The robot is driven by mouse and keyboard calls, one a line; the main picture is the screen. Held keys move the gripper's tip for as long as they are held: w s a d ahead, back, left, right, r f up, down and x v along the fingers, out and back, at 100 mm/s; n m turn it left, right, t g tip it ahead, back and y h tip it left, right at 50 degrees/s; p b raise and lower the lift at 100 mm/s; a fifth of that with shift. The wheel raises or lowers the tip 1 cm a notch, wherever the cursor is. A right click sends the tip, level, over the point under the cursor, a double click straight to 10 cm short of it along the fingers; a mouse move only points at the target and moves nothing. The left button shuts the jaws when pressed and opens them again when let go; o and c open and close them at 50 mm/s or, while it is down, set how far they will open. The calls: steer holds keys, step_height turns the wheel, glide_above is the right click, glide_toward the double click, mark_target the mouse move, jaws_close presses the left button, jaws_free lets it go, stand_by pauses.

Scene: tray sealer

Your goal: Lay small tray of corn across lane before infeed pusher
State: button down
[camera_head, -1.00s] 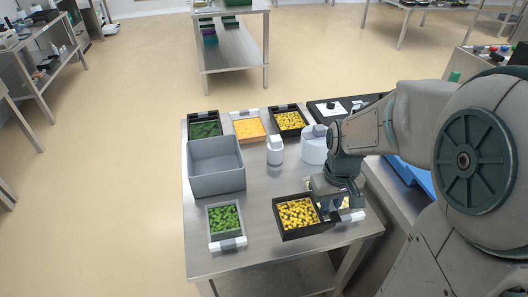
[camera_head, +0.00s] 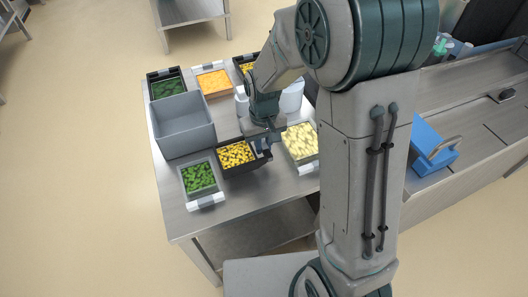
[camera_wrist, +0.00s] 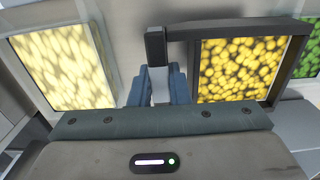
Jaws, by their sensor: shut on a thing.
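A black tray of yellow corn (camera_head: 236,155) is at the front of the steel table, close beside a tray of green pieces. My gripper (camera_head: 264,146) is shut on the wall at its right side. In the wrist view, the fingers (camera_wrist: 158,85) pinch a black tab on the tray rim, with the corn (camera_wrist: 238,68) to the right. The tray looks level; whether it is clear of the tabletop is hard to tell. A steel lane surface (camera_head: 470,100) runs along the right, partly hidden by my arm. I cannot pick out the infeed pusher for certain.
A tray of pale yellow pieces (camera_head: 300,143) is right of my gripper, and the green tray (camera_head: 198,177) is left. A grey bin (camera_head: 183,125), an orange tray (camera_head: 213,82) and a dark green tray (camera_head: 166,86) stand behind. A blue block with a handle (camera_head: 432,147) is by the lane.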

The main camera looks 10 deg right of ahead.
steer(key=shift+f, duration=1.9)
steer(key=shift+f+b, duration=0.1)
steer(key=shift+b, duration=0.2)
steer(key=c, duration=1.4)
jaws_free()
steer(key=shift+o, duration=0.2)
step_height(320, 180, up, 12)
steer(key=shift+d+r+p, duration=0.1)
steer(key=shift+p, duration=0.75)
steer(key=s+d+r+m+t, duration=0.1)
steer(key=s+d+r, duration=0.2)
steer(key=s, duration=0.4)
steer(key=s+d+r+m+t, duration=0.1)
steer(key=s+d+r+m, duration=0.1)
steer(key=s+d, duration=0.3)
steer(key=s+r, duration=0.1)
steer(key=s, duration=0.2)
steer(key=shift+d, duration=0.3)
steer(key=shift+s+d, duration=0.15)
steer(key=shift+s, duration=0.05)
steer(key=shift+c, duration=0.2)
